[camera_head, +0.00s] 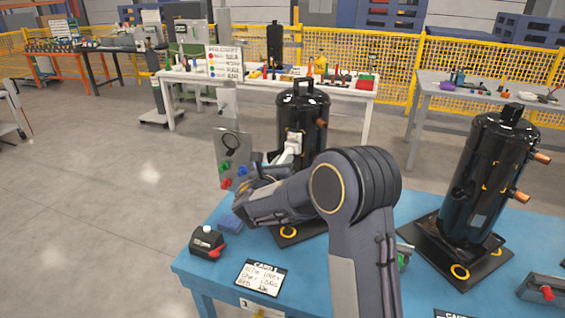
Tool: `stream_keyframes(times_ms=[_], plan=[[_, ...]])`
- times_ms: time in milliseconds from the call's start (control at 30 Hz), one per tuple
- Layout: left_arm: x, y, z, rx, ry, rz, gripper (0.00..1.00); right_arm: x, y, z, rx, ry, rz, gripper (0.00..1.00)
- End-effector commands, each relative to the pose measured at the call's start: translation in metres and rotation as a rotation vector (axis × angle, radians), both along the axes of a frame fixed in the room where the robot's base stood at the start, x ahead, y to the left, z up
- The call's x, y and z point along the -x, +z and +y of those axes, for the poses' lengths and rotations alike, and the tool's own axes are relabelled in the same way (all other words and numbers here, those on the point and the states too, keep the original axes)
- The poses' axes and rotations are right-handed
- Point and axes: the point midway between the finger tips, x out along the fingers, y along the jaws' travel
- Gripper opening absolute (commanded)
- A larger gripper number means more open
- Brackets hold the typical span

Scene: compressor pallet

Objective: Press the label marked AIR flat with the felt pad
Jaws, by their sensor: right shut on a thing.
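My right arm reaches across the blue table from the lower right. Its gripper (287,155) is at the front of the left black compressor (311,106), largely hidden by my own wrist and forearm. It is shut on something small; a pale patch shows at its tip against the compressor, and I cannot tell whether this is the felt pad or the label. The word AIR cannot be read anywhere. A flat blue block (231,222) lies on the table left of my wrist. My left gripper is not in view.
A second black compressor (484,190) stands on a dark base at the right. A grey panel (233,150) with a black ring and coloured knobs stands at the left. A black box (205,243) and a written card (261,278) are at the table's front left.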

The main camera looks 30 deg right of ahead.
Motion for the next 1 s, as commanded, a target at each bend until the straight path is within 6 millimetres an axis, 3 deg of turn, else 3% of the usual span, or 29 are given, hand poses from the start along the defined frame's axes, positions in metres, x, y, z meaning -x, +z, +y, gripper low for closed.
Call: stream_keyframes(times_ms=[1000], plan=[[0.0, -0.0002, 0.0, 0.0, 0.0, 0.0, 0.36, -0.0043, 0.0006, -0.0051, 0.001, 0.0, -0.002, 0.0]])
